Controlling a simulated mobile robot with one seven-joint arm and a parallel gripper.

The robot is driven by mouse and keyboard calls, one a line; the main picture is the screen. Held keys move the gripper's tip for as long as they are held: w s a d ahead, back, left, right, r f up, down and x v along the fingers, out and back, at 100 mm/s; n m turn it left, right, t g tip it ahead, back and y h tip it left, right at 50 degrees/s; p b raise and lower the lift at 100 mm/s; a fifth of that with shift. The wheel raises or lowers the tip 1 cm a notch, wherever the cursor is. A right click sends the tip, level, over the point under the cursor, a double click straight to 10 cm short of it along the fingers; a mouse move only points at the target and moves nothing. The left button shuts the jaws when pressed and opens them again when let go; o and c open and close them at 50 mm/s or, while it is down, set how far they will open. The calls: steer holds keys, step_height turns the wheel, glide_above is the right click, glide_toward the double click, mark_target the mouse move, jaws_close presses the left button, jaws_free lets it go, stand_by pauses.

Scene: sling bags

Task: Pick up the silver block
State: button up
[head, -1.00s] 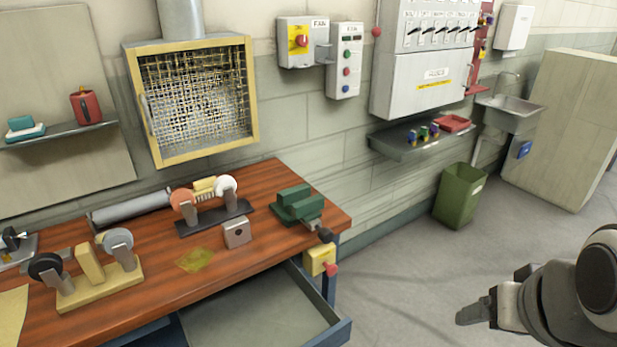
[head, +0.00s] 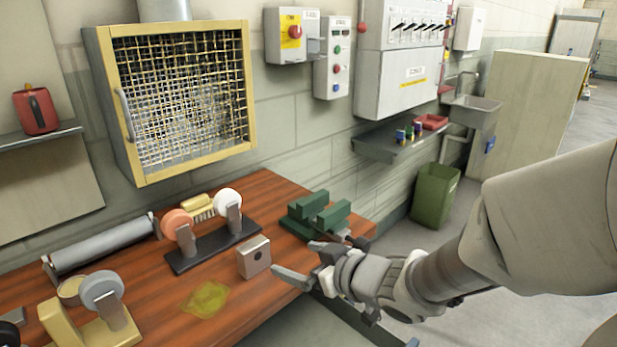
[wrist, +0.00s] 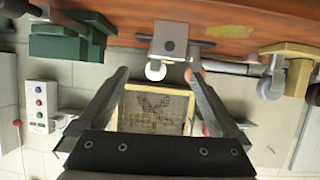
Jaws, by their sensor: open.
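The silver block (head: 254,257) is a small grey cube with a dark round hole in its front face. It stands on the wooden bench, near the front edge. It also shows at the top of the wrist view (wrist: 170,40), beyond and between the fingertips. My gripper (head: 298,261) is just right of the block in the head view, with its fingers spread and pointing toward it. The fingers also show spread and empty in the wrist view (wrist: 157,76). I see no contact with the block.
A green vise (head: 318,216) stands behind the gripper on the bench (head: 150,283). A black-based grinder (head: 212,245) is left of and behind the block. A yellow stain (head: 206,299) lies in front. A mesh-fronted cabinet (head: 185,100) hangs on the wall.

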mark_target(257, 253)
steer(key=shift+g+y, duration=0.3)
steer(key=shift+y, duration=0.1)
steer(key=b+x, duration=0.1)
steer(key=x, duration=0.3)
steer(key=b+x, duration=0.1)
steer(key=x, duration=0.3)
steer(key=s+b+x, duration=0.1)
steer(key=x, duration=0.3)
steer(key=shift+w+a+f+b, duration=0.25)
steer(key=shift+a+b, duration=0.1)
steer(key=shift+a, duration=0.25)
steer(key=b+x, duration=0.1)
steer(key=x, duration=0.4)
steer(key=shift+w+a+b, duration=0.2)
steer(key=shift+w+b, duration=0.1)
steer(key=shift+r, duration=0.1)
steer(key=c, duration=1.5)
